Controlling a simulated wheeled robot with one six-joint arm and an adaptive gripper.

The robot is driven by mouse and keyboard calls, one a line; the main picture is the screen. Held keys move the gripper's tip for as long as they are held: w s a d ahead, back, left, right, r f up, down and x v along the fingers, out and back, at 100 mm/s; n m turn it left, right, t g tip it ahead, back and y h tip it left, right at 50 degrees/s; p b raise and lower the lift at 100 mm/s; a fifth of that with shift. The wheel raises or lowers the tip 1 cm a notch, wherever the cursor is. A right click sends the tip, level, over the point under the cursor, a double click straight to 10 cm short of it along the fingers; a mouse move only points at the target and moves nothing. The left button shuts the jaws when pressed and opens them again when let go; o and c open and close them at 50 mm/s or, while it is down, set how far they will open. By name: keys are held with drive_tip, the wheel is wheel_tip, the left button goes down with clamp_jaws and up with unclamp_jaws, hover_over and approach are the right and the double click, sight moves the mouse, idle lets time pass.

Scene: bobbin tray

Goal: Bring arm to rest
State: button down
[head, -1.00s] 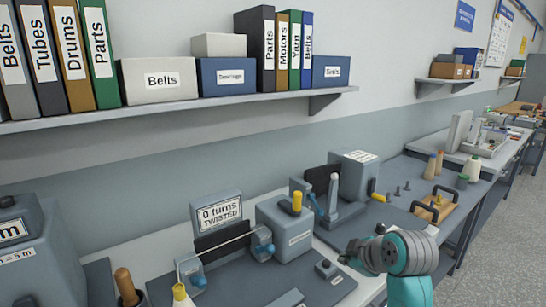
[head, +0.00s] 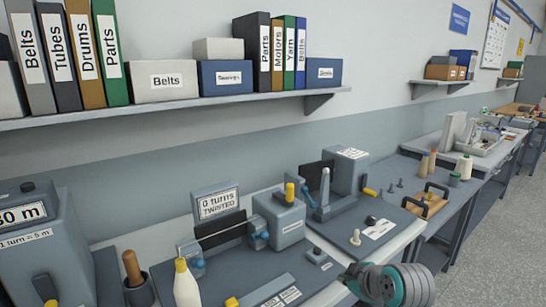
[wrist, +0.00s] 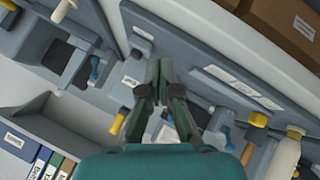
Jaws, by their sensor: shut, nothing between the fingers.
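My gripper (head: 346,277) is at the lower middle of the head view, above the front of the bench. Its fingers are shut and empty. In the wrist view the two dark fingers of my gripper (wrist: 158,72) meet at the tips, apart from the devices below. My teal and grey wrist shows at the bottom of the head view, cut off by the frame edge.
A twist tester (head: 280,217) and a second grey device (head: 350,178) stand on the bench. A white cone (head: 186,284) stands front left. A wooden tray (head: 432,203) with dark handles lies right. A shelf (head: 180,107) with binders runs above. The floor (head: 490,235) at right is clear.

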drive_tip(key=s+f+m+t+h, duration=0.25)
drive_tip(key=s+f+m, duration=0.45)
drive_tip(key=s+f, duration=1.5)
drive_tip(key=s+r+m+t, duration=0.1)
drive_tip(key=s+r, duration=0.2)
drive_tip(key=s, duration=0.7)
drive_tip(key=s+r+m+t, duration=0.1)
drive_tip(key=s+r, duration=0.3)
drive_tip(key=s, duration=0.6)
drive_tip(key=s+r+m+t, duration=0.1)
drive_tip(key=s+r+m, duration=0.1)
drive_tip(key=s, duration=0.7)
drive_tip(key=shift+s+r, duration=0.4)
drive_tip(key=shift+r, duration=0.4)
